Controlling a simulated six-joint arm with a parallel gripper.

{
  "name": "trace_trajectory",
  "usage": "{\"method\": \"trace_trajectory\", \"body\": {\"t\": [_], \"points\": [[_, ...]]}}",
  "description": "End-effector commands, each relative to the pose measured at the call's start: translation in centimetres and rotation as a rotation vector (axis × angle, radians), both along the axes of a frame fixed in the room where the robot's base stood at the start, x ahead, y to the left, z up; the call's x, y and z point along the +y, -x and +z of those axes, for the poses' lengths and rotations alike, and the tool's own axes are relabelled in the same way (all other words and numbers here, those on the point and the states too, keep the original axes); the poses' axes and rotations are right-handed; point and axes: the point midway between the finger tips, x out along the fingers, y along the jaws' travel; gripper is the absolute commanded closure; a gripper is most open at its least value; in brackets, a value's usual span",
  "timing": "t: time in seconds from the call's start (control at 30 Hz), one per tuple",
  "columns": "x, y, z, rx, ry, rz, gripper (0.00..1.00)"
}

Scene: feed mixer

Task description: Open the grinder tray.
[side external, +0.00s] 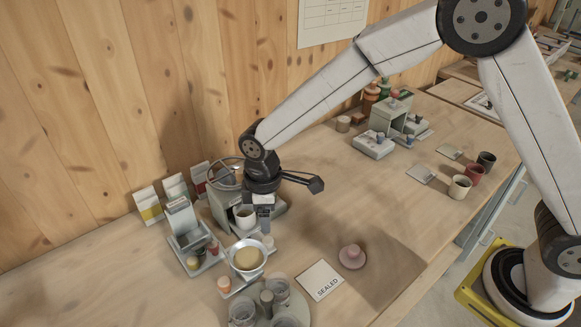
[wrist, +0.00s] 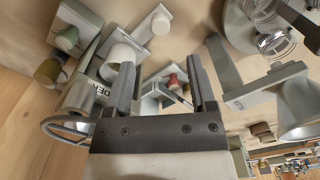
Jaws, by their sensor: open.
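The tray cannot be made out clearly; my gripper covers part of the machine. In the wrist view, my open fingers (wrist: 160,72) frame a grey unit with red and dark knobs behind them. The hand wheel (wrist: 66,129) lies left of the fingers.
A grey stand with small knobs (side external: 186,226) is left of the machine. A metal bowl (side external: 246,256), glass jars (side external: 268,301), a SEALED card (side external: 320,280) and a pink knobbed disc (side external: 352,256) lie in front. Cups (side external: 460,187) stand far right.

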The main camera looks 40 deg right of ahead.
Motion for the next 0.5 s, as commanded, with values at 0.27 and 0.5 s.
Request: {"method": "trace_trajectory", "body": {"t": [0.27, 0.5], "points": [[0.0, 0.0, -1.9, 0.003, 0.002, 0.003, 0.28], [0.0, 0.1, -4.7, 0.003, 0.003, 0.003, 0.28]]}}
